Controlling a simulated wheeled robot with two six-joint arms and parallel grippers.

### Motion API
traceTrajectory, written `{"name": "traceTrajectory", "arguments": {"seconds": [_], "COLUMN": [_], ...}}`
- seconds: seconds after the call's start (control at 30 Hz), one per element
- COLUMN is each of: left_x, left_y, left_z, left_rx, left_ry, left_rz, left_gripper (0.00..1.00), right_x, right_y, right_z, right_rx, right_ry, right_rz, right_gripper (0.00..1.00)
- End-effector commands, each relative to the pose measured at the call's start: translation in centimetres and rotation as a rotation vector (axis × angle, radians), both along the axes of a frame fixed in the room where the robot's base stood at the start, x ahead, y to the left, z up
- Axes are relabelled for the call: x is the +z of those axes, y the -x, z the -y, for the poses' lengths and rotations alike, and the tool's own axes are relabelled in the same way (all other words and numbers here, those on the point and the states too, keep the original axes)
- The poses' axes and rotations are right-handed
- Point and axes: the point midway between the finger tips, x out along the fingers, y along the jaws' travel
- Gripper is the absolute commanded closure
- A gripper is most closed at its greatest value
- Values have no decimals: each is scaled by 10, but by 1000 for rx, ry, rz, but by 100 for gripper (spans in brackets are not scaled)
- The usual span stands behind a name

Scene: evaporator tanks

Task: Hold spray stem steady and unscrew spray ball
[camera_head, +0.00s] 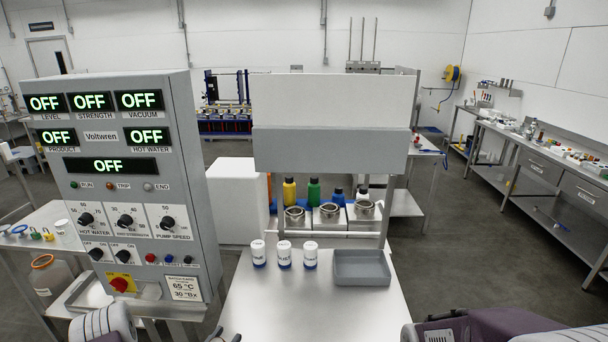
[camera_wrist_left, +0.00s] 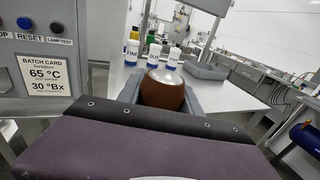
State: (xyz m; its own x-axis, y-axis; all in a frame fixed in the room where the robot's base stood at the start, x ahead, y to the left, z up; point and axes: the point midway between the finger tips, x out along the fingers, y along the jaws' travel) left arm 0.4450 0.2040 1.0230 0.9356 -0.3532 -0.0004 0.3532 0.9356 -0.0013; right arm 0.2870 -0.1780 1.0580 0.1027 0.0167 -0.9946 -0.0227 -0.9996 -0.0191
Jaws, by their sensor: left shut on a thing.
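A brown rounded thing with a shiny silver top, which looks like the spray ball (camera_wrist_left: 163,90), sits between the grey fingers of my left gripper (camera_wrist_left: 160,98) in the left wrist view. The gripper is shut on it. In the head view only the tips of my left gripper (camera_head: 225,337) show at the bottom edge, left of the steel table's front. I cannot make out a separate spray stem; the lower part of the held thing is hidden by my wrist. My right gripper is not in view; only part of my right arm shows at the bottom right.
A control panel (camera_head: 120,150) stands close on the left. On the steel table (camera_head: 300,318) are three white-and-blue jars (camera_head: 284,255) and a grey tray (camera_head: 361,268). A raised grey panel (camera_head: 330,148) stands behind them. The table's front area is clear.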

Motion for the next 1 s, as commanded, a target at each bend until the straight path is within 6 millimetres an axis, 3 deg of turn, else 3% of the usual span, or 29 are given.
{"name": "traceTrajectory", "arguments": {"seconds": [0.1,0.4,0.7,1.0], "left_x": [-20,-42,-31,-23], "left_y": [15,45,62,66], "left_z": [-12,-15,10,17], "left_rx": [20,5,-104,-140], "left_ry": [4,1,-2,0], "left_rz": [-1,1,4,1], "left_gripper": [100,100,100,100], "right_x": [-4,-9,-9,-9], "right_y": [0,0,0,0], "right_z": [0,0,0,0], "right_rx": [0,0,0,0], "right_ry": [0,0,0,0], "right_rz": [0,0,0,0], "right_gripper": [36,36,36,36]}}
